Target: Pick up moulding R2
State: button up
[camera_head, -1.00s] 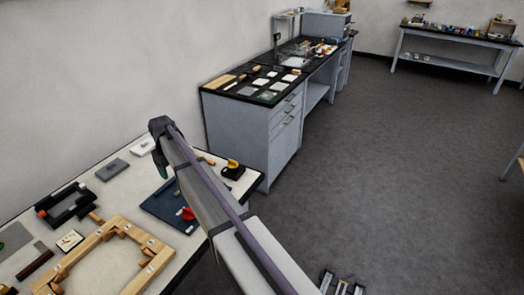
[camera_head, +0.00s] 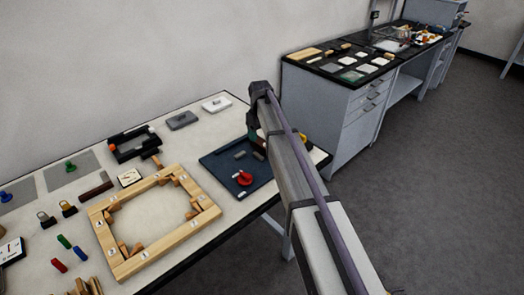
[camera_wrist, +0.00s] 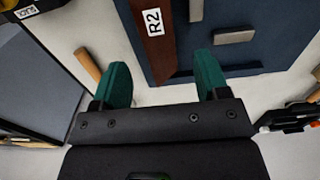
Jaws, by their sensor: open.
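Moulding R2 (camera_wrist: 155,58) is a reddish-brown bar with a white label reading R2. In the wrist view it lies at top centre, on the left part of a dark blue mat (camera_wrist: 262,52). My gripper (camera_wrist: 160,62) is open, with its two green fingertips apart and the bar's near end showing between them. Nothing is held, and I cannot tell the height above the bar. In the head view my arm reaches over the right edge of the blue mat (camera_head: 212,164) and hides part of it. Moulding R2 cannot be made out surely there.
Grey blocks (camera_wrist: 235,37) lie on the mat right of the moulding. A red object (camera_head: 243,178) sits on the mat's front part. A light wooden frame (camera_head: 118,262) lies left of the mat. A wooden handle (camera_wrist: 88,64) lies left of the fingers.

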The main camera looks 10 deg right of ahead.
aim_at(260, 141)
notch_tip(260, 141, down, 5)
jog(key=b, duration=0.3)
jog(key=shift+w+r, duration=0.1)
jog(key=shift+r, duration=0.3)
jog(key=c, duration=1)
